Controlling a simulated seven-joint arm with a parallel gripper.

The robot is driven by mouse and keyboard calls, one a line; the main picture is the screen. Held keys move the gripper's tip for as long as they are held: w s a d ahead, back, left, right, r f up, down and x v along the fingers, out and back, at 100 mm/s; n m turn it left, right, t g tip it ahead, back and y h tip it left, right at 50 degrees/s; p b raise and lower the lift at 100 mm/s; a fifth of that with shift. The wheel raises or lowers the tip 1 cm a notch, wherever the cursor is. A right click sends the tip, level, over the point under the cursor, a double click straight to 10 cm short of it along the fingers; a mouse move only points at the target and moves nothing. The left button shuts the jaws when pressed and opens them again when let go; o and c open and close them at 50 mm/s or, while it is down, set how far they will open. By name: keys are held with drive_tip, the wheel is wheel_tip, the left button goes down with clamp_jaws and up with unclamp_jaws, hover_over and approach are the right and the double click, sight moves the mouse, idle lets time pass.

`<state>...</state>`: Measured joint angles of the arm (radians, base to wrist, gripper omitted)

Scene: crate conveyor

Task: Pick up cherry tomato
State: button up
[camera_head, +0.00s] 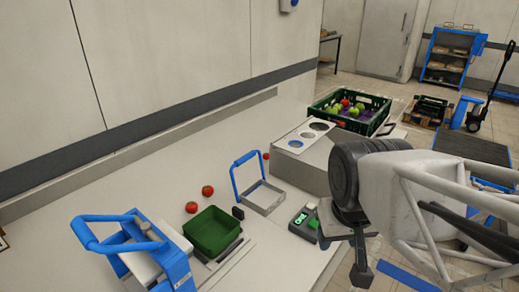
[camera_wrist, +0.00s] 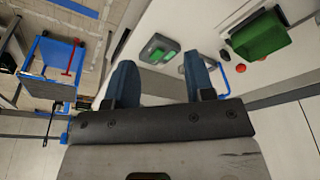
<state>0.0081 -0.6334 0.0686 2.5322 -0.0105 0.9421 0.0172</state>
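A small round red item (camera_head: 266,156), perhaps the cherry tomato, lies behind the blue-handled frame (camera_head: 248,180) in the head view. Two larger-looking red tomatoes, one nearer (camera_head: 191,207) and one farther (camera_head: 207,190), lie on the counter beside the green bin (camera_head: 212,232). I cannot tell for sure which is the cherry tomato. In the wrist view a red round item (camera_wrist: 240,68) shows near the green bin (camera_wrist: 258,36). My gripper (camera_head: 346,248) is at the counter's right side, well away from all the red items. Its fingers (camera_wrist: 160,72) are apart with nothing between them.
A small device with a green display (camera_head: 304,222) is on the counter near my gripper. A grey box with round openings (camera_head: 310,160) stands behind it. A green crate of produce (camera_head: 378,120) is farther back. A blue-handled machine (camera_head: 165,255) stands front left.

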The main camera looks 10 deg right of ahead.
drive_tip(key=shift+o, duration=1.2)
